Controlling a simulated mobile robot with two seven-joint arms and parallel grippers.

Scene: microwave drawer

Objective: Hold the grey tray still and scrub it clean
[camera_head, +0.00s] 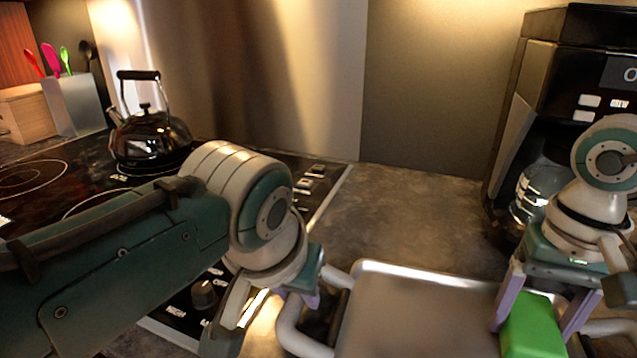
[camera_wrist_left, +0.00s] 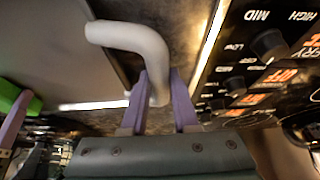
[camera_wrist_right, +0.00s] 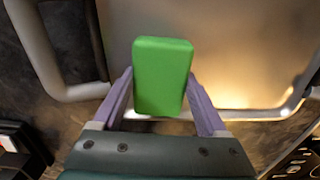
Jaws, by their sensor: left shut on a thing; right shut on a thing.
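The grey tray (camera_head: 415,318) lies on the counter in the lower middle of the head view, with a pale tubular handle (camera_head: 292,335) on its left side. My left gripper (camera_wrist_left: 160,88) is shut on this handle, which bends away between its purple fingers in the left wrist view. In the head view its fingers are partly hidden by my own wrist. My right gripper (camera_head: 534,326) is shut on a green sponge (camera_head: 532,328) over the tray's right part. The sponge also shows between the fingers in the right wrist view (camera_wrist_right: 162,75). I cannot tell whether it touches the tray.
A stovetop (camera_head: 30,185) with knobs lies left of the tray, with a dark kettle (camera_head: 150,138) on it. A coffee machine (camera_head: 560,75) with a glass pot stands at the back right. Bare counter (camera_head: 410,215) lies behind the tray. A utensil holder (camera_head: 75,103) stands far left.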

